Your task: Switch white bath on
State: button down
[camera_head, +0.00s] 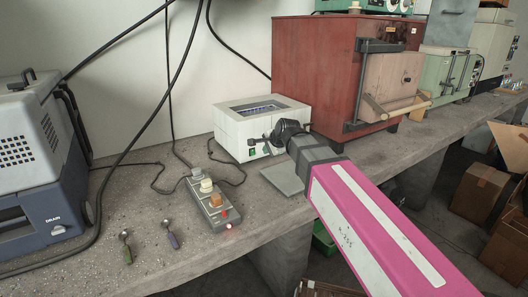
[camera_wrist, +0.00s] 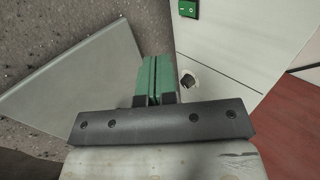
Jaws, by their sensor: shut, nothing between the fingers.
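The white bath (camera_head: 236,130) is a boxy unit with an open, basin-like top, standing on the bench against the wall. A small green switch (camera_head: 251,142) shows on its front in the head view; in the wrist view it is a green rocker (camera_wrist: 188,8) at the top edge. A dark round knob (camera_wrist: 188,82) is on the same white face. My gripper (camera_head: 272,140) is in front of this face. In the wrist view its green fingers (camera_wrist: 157,62) are together and empty, left of the knob and below the switch. Whether the fingertips touch the face is unclear.
A flat grey plate (camera_head: 283,179) lies before the bath. A red oven-like cabinet (camera_head: 313,75) stands close on its right. A blue-grey device (camera_head: 35,150) stands far left.

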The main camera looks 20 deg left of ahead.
aim_at(253, 155)
jog(key=x, duration=0.9)
jog(key=shift+w+a+f, duration=0.1)
jog(key=shift+w+a, duration=0.05)
jog(key=shift+w, duration=0.05)
jog(key=shift+w+a, duration=0.75)
jog(key=shift+a, duration=0.15)
jog(key=shift+w+a+f, duration=0.1)
jog(key=shift+w+a, duration=0.25)
jog(key=shift+a, duration=0.05)
jog(key=shift+a, duration=0.1)
jog(key=shift+w+a+f, duration=0.15)
jog(key=shift+w+a, duration=0.1)
jog(key=shift+w, duration=0.05)
jog(key=shift+f, duration=0.2)
jog(key=shift+r, duration=0.15)
